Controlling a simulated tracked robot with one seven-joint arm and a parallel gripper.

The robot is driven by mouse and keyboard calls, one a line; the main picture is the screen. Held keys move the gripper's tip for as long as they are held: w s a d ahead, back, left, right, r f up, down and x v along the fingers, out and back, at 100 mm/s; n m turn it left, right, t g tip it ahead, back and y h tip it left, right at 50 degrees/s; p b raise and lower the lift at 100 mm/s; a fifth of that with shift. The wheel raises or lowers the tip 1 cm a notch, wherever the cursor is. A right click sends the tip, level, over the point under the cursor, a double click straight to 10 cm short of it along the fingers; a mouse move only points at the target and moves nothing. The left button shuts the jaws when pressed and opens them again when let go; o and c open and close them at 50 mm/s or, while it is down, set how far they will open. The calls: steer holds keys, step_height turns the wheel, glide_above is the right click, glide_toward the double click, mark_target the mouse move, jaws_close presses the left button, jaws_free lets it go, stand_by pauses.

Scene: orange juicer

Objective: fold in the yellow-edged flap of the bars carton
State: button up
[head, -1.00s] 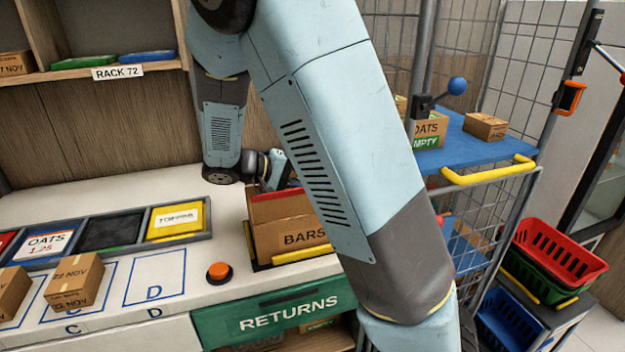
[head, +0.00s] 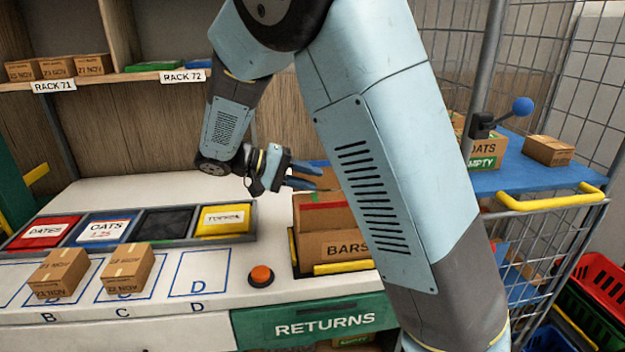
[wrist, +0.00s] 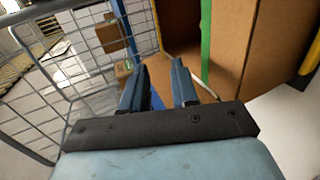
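The bars carton (head: 333,246) stands in a yellow-railed holder on the counter, its lettered side facing me. A red strip (head: 325,205) runs along its top, and a brown flap stands up behind it. My gripper (head: 312,176) is just above the carton's far left part, fingers pointing right. In the wrist view my gripper (wrist: 158,85) is open, with nothing held between its fingers. A large brown panel with a green edge (wrist: 205,45) stands right of the fingers. A yellow piece (wrist: 312,55) is at the far right; I cannot tell whether it is the flap's edge.
My arm covers the carton's right side. An orange button (head: 261,275) sits left of the carton. Bins (head: 165,224) and two small cartons stand further left. A wire cage cart with a blue shelf (head: 510,178) is at the right.

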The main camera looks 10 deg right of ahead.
steer(key=shift+d, duration=0.3)
steer(key=shift+c, duration=1.4)
steer(key=d+m+g+y, duration=0.1)
steer(key=d, duration=0.1)
steer(key=d+m+g+y, duration=0.1)
steer(key=d, duration=0.1)
steer(key=s+d+m+g+y, duration=0.1)
steer(key=d+m+y, duration=0.1)
steer(key=shift+r, duration=0.1)
jaws_close()
steer(key=s+d+r+m+t+y, duration=0.3)
steer(key=d+r+m+y, duration=0.85)
steer(key=m+y, duration=0.25)
steer(key=x, duration=0.9)
steer(key=d+x, duration=0.1)
steer(key=x, duration=0.4)
steer(key=shift+w+f, duration=0.2)
steer(key=shift+f, duration=0.05)
